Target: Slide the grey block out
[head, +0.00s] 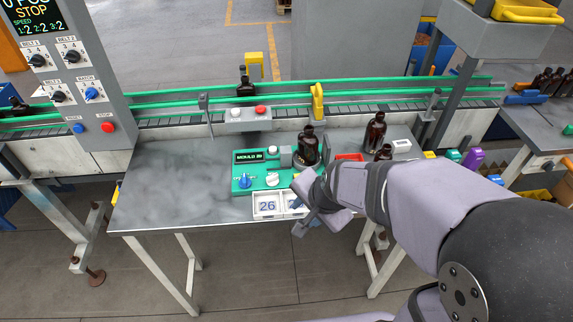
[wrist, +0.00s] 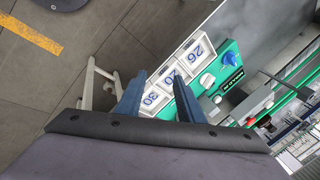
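A green device (head: 242,169) with a "MOULD 20" display, a blue knob (head: 245,181) and a white knob (head: 272,180) sits on the table. A small grey block (head: 286,156) is on its right part, beside a dark amber bottle (head: 307,146). My gripper (head: 297,216) is in front of the device, by the table's front edge. In the wrist view my gripper (wrist: 158,78) has its two blue fingers apart, with nothing held. My gripper partly covers the number trays.
White trays numbered 26 (head: 267,205), 20 and 30 line the device's front. More amber bottles (head: 375,131) and a red tray (head: 350,157) stand to the right. A green-railed conveyor (head: 170,105) runs behind. The table's left part is clear.

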